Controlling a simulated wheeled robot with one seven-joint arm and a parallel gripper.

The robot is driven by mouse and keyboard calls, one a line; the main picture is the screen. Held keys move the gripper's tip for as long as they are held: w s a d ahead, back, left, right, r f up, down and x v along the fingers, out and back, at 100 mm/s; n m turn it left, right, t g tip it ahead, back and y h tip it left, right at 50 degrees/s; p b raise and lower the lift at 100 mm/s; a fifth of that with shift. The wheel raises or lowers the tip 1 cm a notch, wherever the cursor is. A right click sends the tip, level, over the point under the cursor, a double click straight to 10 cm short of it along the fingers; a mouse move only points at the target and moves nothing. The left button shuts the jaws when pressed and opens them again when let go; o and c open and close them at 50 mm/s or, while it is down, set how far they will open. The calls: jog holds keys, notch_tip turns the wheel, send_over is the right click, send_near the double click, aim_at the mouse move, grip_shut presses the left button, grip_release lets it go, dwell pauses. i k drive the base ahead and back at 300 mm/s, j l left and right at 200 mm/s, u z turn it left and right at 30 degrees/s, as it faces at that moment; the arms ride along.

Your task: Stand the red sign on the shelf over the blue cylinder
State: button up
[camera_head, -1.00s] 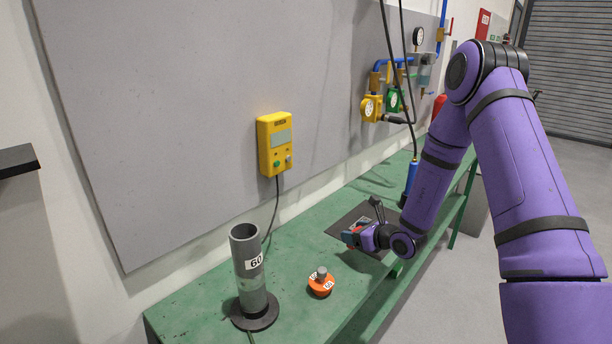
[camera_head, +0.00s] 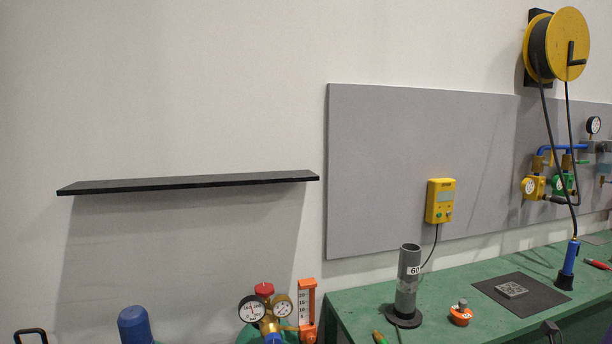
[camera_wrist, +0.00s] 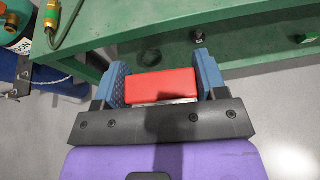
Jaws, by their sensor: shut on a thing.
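My gripper (camera_wrist: 162,84) shows in the wrist view, its two blue finger pads shut on the red sign (camera_wrist: 160,86). The sign appears there as a short red block with a pale strip under its near edge; its face cannot be made out. In the head view the shelf (camera_head: 190,184) is a long, thin black board on the wall, with nothing visible on it. The blue cylinder (camera_head: 135,326) stands below its left part, only its rounded top in view. The sign is not visible in the head view.
Right of the blue cylinder are a regulator with gauges (camera_head: 267,312) and an orange flow meter (camera_head: 306,305). The green bench (camera_head: 350,308) carries a grey tube (camera_head: 407,280) and an orange item (camera_head: 461,314). Its edge is close beyond my gripper in the wrist view (camera_wrist: 240,58).

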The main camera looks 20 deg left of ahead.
aim_at(133, 182)
jog(key=k+u, duration=0.1)
jog(key=u, duration=1.4)
